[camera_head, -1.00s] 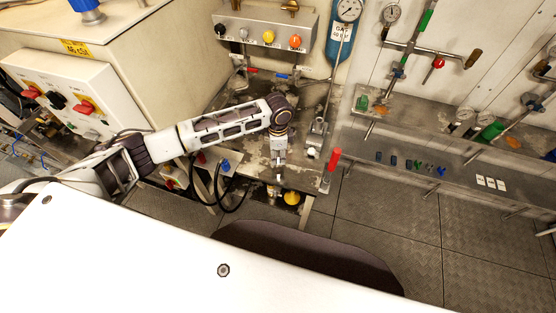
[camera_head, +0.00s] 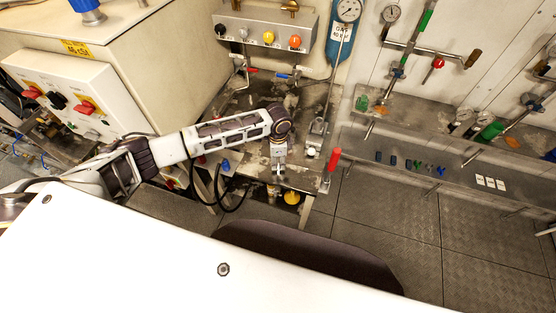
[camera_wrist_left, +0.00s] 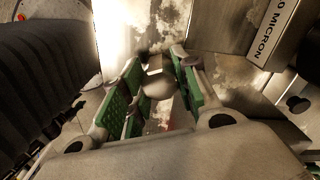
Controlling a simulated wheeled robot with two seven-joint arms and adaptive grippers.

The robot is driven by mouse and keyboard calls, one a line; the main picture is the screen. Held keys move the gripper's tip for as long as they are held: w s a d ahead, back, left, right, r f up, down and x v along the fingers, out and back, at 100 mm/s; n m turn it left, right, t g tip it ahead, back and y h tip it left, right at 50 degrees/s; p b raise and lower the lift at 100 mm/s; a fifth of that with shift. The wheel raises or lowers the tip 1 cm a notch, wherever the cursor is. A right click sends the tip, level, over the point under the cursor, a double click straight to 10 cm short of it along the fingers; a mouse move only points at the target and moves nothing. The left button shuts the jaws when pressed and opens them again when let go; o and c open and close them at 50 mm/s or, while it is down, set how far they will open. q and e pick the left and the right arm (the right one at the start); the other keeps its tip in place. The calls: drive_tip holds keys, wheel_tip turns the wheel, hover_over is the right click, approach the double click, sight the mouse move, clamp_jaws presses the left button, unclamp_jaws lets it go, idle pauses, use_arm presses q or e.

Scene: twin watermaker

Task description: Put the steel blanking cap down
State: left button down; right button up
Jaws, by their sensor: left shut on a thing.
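The steel blanking cap (camera_wrist_left: 158,84) shows in the left wrist view as a small grey rounded metal piece with a narrower block on top. It sits between the green-padded fingers of my left gripper (camera_wrist_left: 160,92), which is shut on it. In the head view my left gripper (camera_head: 278,174) points down at the front part of the stained steel bench (camera_head: 245,170). The cap is too small to make out there. I cannot tell whether it touches the bench. My right gripper is in neither view.
A red-handled lever (camera_head: 333,160) stands right of the gripper at the bench edge. A valve panel (camera_head: 265,35) with coloured knobs is behind. A box marked micron (camera_wrist_left: 270,35) is close in the wrist view. Black hoses (camera_head: 232,195) hang at the bench front.

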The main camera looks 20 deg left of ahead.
use_arm(q)
drive_tip(key=c, duration=1.1)
unclamp_jaws()
drive_tip(key=shift+f, duration=0.1)
wheel_tip(320, 180, up, 12)
drive_tip(key=shift+b, duration=0.3)
